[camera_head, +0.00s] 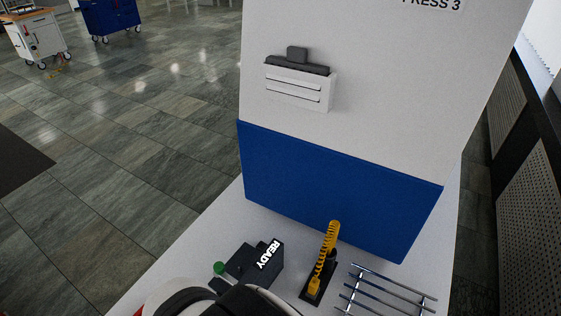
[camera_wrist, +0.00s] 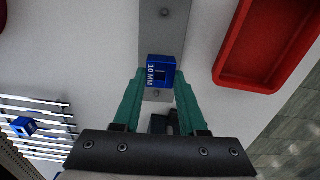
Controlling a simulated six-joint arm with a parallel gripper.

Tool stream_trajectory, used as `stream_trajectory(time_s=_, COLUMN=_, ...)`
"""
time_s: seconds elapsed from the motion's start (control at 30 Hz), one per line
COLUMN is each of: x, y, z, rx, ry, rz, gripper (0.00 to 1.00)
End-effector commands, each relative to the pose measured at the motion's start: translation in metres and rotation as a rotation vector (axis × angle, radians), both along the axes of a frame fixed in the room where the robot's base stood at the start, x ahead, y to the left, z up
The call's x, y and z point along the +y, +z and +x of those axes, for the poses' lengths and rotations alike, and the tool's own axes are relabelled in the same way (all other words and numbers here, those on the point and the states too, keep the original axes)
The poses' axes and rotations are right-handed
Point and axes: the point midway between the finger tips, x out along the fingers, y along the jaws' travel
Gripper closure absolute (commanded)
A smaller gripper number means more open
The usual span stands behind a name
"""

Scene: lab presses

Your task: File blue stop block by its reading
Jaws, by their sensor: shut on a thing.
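A blue stop block (camera_wrist: 161,70) marked "10 MM" in white shows in the wrist view, between the tips of my gripper. My gripper (camera_wrist: 160,80) has green fingers and is shut on this block. A grey metal strip (camera_wrist: 165,30) lies behind the block; I cannot tell whether the block touches it. Another blue block (camera_wrist: 24,126) sits on a wire rack (camera_wrist: 50,142) at the left; its marking is too small to read. In the head view the gripper and held block are hidden; only part of my arm shows at the bottom.
A red tray (camera_wrist: 268,45) lies right of the strip. In the head view, a black box (camera_head: 250,266) reads "READY" and a yellow toothed upright (camera_head: 330,249) stands beside the wire rack (camera_head: 385,290). The blue panel (camera_head: 335,190) of Press 3 rises behind them.

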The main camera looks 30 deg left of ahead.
Motion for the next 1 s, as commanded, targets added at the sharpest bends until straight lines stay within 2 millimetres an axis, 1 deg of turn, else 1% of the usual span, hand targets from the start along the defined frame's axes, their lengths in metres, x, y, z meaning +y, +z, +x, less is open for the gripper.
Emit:
stream_trajectory(time_s=0.1, x=-0.0003, y=-0.0079, z=-0.0002, rx=0.001, ry=-0.001, rz=-0.001, gripper=1.0)
stream_trajectory(time_s=0.23, x=-0.0003, y=-0.0111, z=-0.0001, rx=0.0, ry=-0.002, rz=0.0, gripper=1.0)
stream_trajectory(time_s=1.0, x=-0.0002, y=-0.011, z=-0.0001, rx=0.0, ry=-0.002, rz=0.0, gripper=1.0)
